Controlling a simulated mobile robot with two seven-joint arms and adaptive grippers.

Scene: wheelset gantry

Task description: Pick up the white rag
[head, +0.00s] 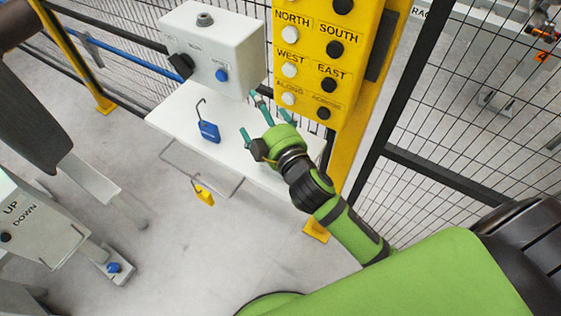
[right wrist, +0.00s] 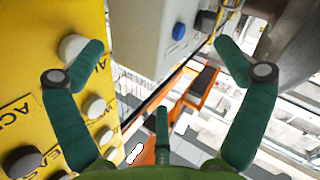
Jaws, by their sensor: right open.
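I cannot make out a white rag in either view. My right gripper (head: 262,116) is open over the right part of a white shelf (head: 180,125), just below the yellow button panel (head: 312,50). In the right wrist view my right gripper (right wrist: 160,78) has its teal fingers spread wide, with nothing between them. The yellow panel (right wrist: 75,120) is close by its left finger there. My left gripper is not in view.
A grey-white control box (head: 212,45) with a blue button stands at the shelf's back. A blue padlock (head: 209,131) lies on the shelf, and a yellow padlock (head: 204,196) hangs below its front rail. Black mesh fencing (head: 440,110) stands right. An UP/DOWN box (head: 30,225) is at left.

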